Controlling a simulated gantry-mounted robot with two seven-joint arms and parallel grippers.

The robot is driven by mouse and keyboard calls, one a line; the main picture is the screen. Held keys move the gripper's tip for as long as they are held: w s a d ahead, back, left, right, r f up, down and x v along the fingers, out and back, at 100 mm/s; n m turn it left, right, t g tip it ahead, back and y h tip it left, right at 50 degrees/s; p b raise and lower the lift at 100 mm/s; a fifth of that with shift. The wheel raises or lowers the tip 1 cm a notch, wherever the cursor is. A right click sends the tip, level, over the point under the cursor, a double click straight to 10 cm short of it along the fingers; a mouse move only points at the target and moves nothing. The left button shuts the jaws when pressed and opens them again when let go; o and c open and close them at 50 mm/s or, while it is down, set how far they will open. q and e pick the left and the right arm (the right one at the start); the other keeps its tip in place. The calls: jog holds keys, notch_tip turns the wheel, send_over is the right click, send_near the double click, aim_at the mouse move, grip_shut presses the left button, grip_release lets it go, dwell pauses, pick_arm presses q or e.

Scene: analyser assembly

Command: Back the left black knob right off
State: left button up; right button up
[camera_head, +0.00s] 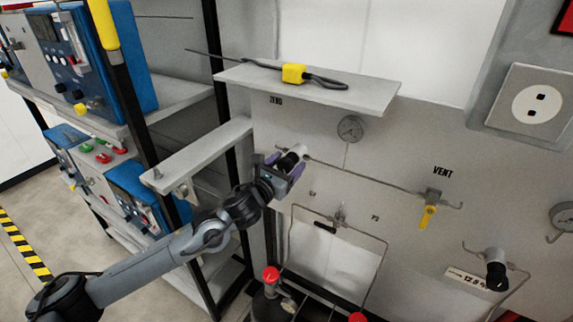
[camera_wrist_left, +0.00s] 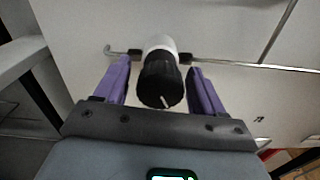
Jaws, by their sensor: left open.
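The left black knob (camera_wrist_left: 160,84) sits on a white round body (camera_wrist_left: 160,44) on the wall panel, with thin pipe on both sides. A pale mark shows on the knob's front face. In the head view the white body (camera_head: 298,151) shows below the ZERO label, partly covered by my gripper. My left gripper (camera_head: 286,164) is at the knob, its purple fingers on either side. In the left wrist view the fingers (camera_wrist_left: 160,70) stand open with a visible gap on each side of the knob. My right gripper is not in view.
A second black knob (camera_head: 496,274) is at the lower right of the panel. A yellow-handled VENT valve (camera_head: 429,214) and a gauge (camera_head: 350,128) are on the panel. A shelf (camera_head: 370,94) with a yellow-and-black tool (camera_head: 294,74) juts out above. A grey ledge (camera_head: 200,152) is to the left.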

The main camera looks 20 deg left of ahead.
pick_arm(q)
jog(key=c, duration=1)
jog(key=shift+f+n, duration=0.1)
jog(key=shift+n, duration=0.2)
